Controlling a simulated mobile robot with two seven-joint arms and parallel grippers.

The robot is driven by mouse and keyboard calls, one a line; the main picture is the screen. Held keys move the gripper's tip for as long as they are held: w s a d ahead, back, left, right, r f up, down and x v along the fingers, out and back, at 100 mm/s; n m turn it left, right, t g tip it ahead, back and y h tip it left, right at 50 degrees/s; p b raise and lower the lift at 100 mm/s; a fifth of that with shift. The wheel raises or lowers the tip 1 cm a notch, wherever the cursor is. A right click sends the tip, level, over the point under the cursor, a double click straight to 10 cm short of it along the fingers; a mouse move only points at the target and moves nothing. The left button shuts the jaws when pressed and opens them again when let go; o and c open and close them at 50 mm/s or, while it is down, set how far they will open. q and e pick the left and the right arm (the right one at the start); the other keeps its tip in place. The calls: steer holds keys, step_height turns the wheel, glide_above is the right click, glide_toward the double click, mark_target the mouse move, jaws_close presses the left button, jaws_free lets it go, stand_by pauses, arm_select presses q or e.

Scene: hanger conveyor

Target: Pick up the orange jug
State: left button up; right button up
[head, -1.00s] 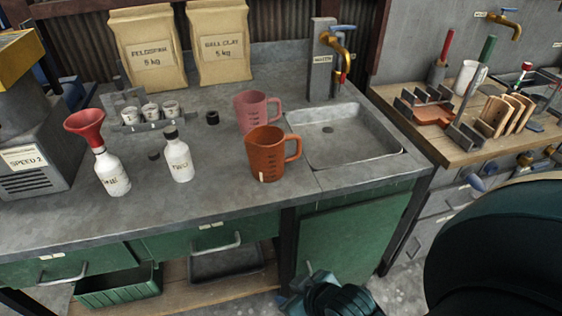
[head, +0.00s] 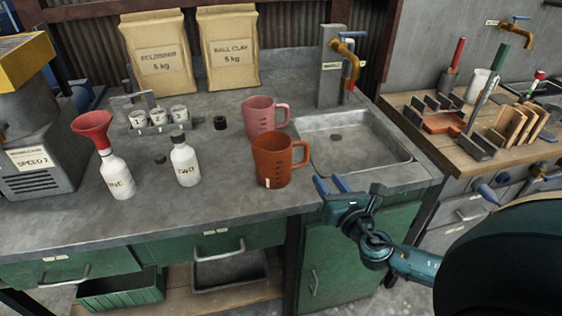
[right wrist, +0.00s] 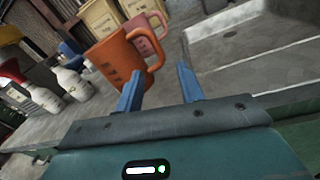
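The orange jug (head: 272,161) stands upright on the grey counter, left of the sink, with its handle on the right. In the right wrist view the orange jug (right wrist: 119,61) is just beyond the fingers, with its handle ahead of the gap between them. My right gripper (head: 331,186) is at the counter's front edge, right of and nearer than the jug. Its two blue fingers (right wrist: 158,86) are apart with nothing between them. It does not touch the jug. My left gripper is not in view.
A pink jug (head: 263,115) stands just behind the orange one. The sink (head: 352,182) and the brass tap (head: 350,48) are to the right. Bottle TWO (head: 185,162) and bottle ONE (head: 115,176) with a red funnel (head: 93,126) stand left.

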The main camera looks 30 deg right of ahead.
mark_target(308, 153)
steer(key=n+y, duration=0.1)
steer(key=n, duration=0.1)
steer(key=w+n, duration=0.1)
steer(key=shift+w+r+n+y, duration=0.1)
steer(key=shift+n+y, duration=0.3)
steer(key=w, duration=0.7)
steer(key=shift+w+d+p, duration=0.15)
steer(key=shift+w+p, duration=0.2)
steer(key=shift+p, duration=0.05)
steer(key=w, duration=0.5)
steer(key=shift+d+r, duration=0.1)
steer(key=shift+d, duration=0.3)
steer(key=shift+c, duration=0.6)
jaws_close()
steer(key=shift+r, duration=0.1)
